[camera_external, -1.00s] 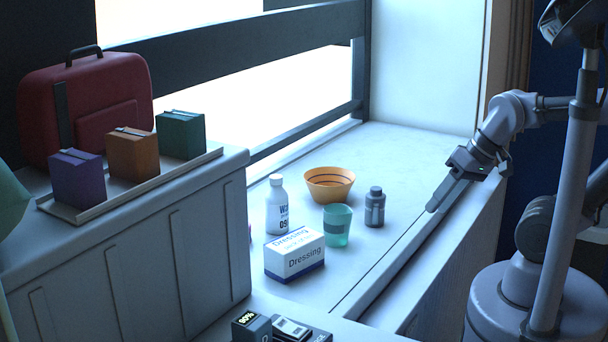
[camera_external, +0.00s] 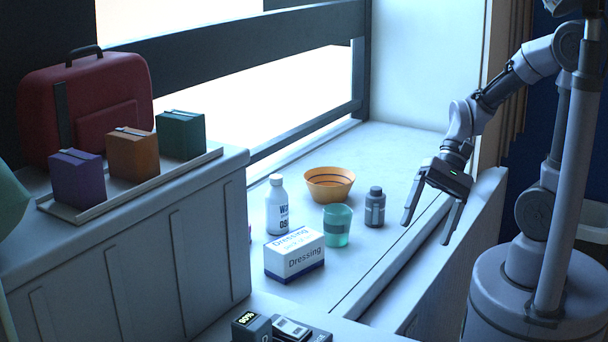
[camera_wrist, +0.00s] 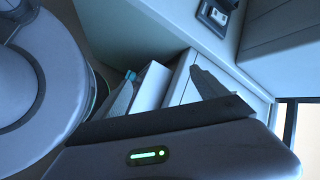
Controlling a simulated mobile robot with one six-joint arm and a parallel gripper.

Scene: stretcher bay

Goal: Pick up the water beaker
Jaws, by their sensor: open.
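The water beaker is most likely the teal translucent beaker (camera_external: 337,226), upright on the white bench between the dressing box and a small dark bottle. In the wrist view the gripper's fingers (camera_wrist: 165,90) are spread. The beaker cannot be clearly made out there.
A dressing box (camera_external: 294,255) stands in front of the beaker. An orange bowl (camera_external: 329,184) is behind it and the dark bottle (camera_external: 375,208) is to its right. A raised ledge runs along the bench's right edge. Bare bench lies behind the dark bottle.

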